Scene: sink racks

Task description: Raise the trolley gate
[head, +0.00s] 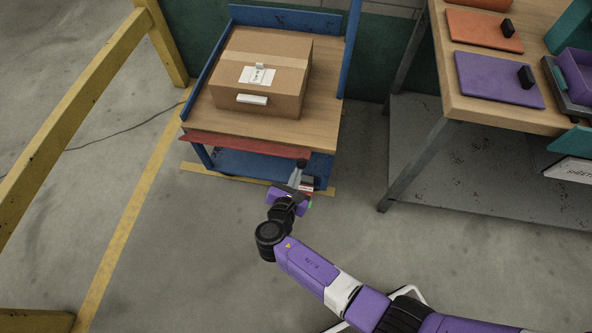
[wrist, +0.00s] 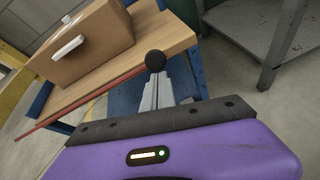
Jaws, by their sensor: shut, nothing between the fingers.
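The blue trolley (head: 196,103) has a wooden deck and stands at the top centre of the head view. Its red gate (head: 245,146) is a long strip along the deck's front edge, level with or just below the deck. The gate shows edge-on as a thin red bar (wrist: 85,101) in the wrist view. A round black knob (wrist: 155,60) is at the gate's right end. My gripper (head: 298,175) is shut and empty at the trolley's front right corner. In the wrist view its fingers (wrist: 160,88) point at the knob and overlap its lower side; I cannot tell whether they touch.
A cardboard box (head: 263,73) with a white label sits on the deck behind the gate. A yellow rail (head: 75,95) stands to the left. A workbench (head: 500,95) with orange and purple boards stands to the right.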

